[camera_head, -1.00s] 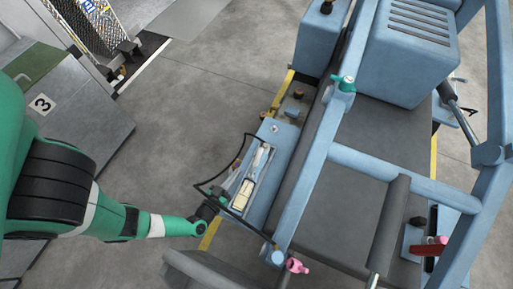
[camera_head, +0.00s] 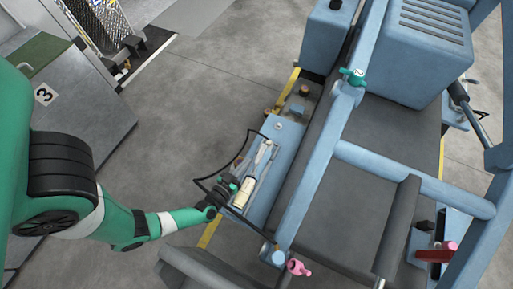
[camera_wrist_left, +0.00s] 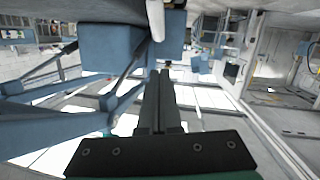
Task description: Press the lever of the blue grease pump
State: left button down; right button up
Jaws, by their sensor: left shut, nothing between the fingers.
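The blue grease pump (camera_head: 285,143) is a light blue housing beside the frame in the head view. A cream cylinder (camera_head: 244,192) and a pale, slim part (camera_head: 263,155) lie along its top; I cannot tell for sure which part is the lever. My left gripper (camera_head: 232,186) is at the pump's left side, close to the cream cylinder; contact cannot be told. In the left wrist view its fingers (camera_wrist_left: 160,90) are shut with nothing between them. A pale rounded bar (camera_wrist_left: 156,20) hangs beyond the fingertips there. My right gripper is not in view.
A black hose (camera_head: 228,165) loops around the pump's left side near my gripper. Blue frame beams (camera_head: 325,155) run along the pump's right. A pink nozzle (camera_head: 298,267) and a green valve (camera_head: 353,77) sit on the frame. Grey floor (camera_head: 190,110) is clear to the left.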

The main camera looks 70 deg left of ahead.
aim_at(262, 148)
pick_arm(q)
jog(key=w+a+f+b, duration=0.1)
jog(key=w, duration=0.1)
jog(key=w+a+f+b, duration=0.1)
jog(key=w+f+b, duration=0.1)
jog(key=w+a+f+b, duration=0.1)
jog(key=w+a, duration=0.1)
jog(key=shift+f+b, duration=0.15)
jog(key=shift+b, duration=0.25)
jog(key=shift+w, duration=0.1)
